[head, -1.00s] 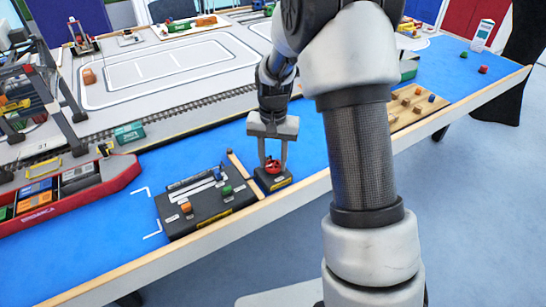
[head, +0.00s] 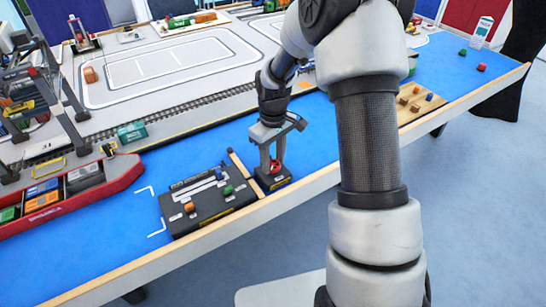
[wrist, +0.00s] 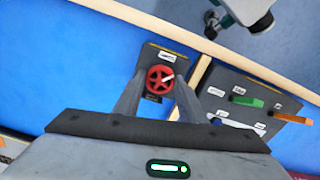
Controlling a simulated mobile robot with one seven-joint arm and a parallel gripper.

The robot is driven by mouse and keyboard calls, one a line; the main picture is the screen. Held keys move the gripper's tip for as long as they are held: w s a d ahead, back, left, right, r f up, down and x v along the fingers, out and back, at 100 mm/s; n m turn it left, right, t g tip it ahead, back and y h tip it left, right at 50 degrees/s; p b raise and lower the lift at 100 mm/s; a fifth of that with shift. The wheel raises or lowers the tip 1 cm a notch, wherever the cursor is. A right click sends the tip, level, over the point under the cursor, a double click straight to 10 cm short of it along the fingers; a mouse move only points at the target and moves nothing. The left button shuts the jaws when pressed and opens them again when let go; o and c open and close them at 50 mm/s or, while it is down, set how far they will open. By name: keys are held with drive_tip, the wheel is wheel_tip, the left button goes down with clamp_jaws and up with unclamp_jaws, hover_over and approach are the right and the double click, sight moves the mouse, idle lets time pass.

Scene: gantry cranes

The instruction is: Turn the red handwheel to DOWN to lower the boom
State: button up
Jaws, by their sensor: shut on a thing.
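The red handwheel (head: 275,168) sits on a small dark box (head: 274,182) near the table's front edge. In the wrist view the red handwheel (wrist: 160,79) shows spokes and a white mark pointing to the upper right. A white label sits on the box (wrist: 158,56) above the wheel; its text is too small to read. My gripper (head: 273,167) points down over the box, and its two fingers (wrist: 158,95) are on either side of the wheel, shut on it. The fingers hide parts of the wheel's rim.
A dark control panel (head: 207,218) with orange and green knobs stands left of the box, with a wooden strip (head: 244,172) between them. A red boat (head: 75,203) with containers lies further left. Blue table surface (head: 305,133) is free behind the box.

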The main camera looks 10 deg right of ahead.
sight(273, 164)
drive_tip(key=n+p, duration=0.1)
drive_tip(key=n, duration=0.3)
drive_tip(key=shift+r+n+p, duration=0.15)
drive_tip(key=shift+n+p, duration=0.15)
drive_tip(key=shift+p, duration=0.1)
drive_tip(key=shift+n+p, duration=0.85)
drive_tip(key=shift+n, duration=1.15)
drive_tip(key=o, duration=1)
drive_tip(key=shift+o, duration=0.2)
wheel_tip(273, 164, up, 17)
drive_tip(key=p, duration=0.2)
drive_tip(key=shift+r, duration=0.1)
